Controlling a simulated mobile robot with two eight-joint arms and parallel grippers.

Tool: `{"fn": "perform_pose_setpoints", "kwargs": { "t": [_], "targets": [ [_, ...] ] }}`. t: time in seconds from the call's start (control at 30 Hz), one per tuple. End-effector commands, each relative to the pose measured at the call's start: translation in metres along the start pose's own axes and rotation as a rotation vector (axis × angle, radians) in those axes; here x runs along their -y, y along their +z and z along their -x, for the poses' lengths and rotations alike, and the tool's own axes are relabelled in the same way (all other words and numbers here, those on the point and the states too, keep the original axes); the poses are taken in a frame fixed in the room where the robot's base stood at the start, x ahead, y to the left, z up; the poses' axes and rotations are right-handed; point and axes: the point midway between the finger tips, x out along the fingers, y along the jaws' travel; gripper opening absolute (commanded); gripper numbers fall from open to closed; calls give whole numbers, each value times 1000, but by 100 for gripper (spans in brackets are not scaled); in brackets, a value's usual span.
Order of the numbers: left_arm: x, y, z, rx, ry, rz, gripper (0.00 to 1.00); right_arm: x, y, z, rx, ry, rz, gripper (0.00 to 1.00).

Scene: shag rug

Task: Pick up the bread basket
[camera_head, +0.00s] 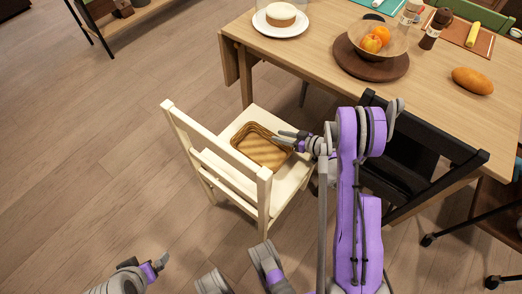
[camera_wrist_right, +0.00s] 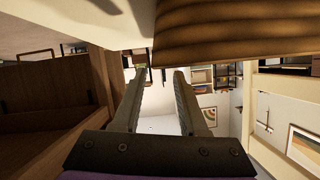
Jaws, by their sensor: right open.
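The bread basket (camera_head: 262,148), a brown woven rectangular basket, sits on the seat of the cream chair (camera_head: 292,174). Its ribbed brown side also shows at the upper right of the right wrist view (camera_wrist_right: 235,32). My right gripper (camera_head: 284,138) is open at the basket's right edge, its fingers overlapping that edge in the head view. In the right wrist view the two fingers (camera_wrist_right: 159,76) stand apart with nothing between them, and the basket appears beside their tips. Contact cannot be told. My left gripper (camera_head: 158,263) is low at the left, far from the basket; its jaw opening is unclear.
The chair's backrest (camera_head: 214,146) stands at the basket's left. The wooden table (camera_head: 320,52) lies behind, bearing a cake on a plate (camera_head: 281,18), a fruit bowl (camera_head: 352,45) and a bread loaf (camera_head: 472,81). A black chair (camera_head: 420,145) is at the right. Floor at left is clear.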

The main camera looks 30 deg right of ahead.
Motion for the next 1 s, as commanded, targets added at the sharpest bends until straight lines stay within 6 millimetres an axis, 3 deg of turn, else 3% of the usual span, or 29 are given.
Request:
{"fn": "perform_pose_setpoints", "kwargs": {
  "t": [0.5, 0.73, 0.97, 1.0],
  "targets": [
    [0, 4, -15, 5, 0, 0, 100, -7, 4, -59, 1, 0, -1, 42],
    [0, 4, -14, 5, 0, 0, 100, -7, 3, -60, 1, 1, -1, 42],
    [0, 4, -14, 5, 0, 0, 100, -7, 3, -60, 1, 1, -1, 1],
    [0, 4, -14, 5, 0, 0, 100, -7, 3, -60, 1, 1, -1, 0]
  ]
}}
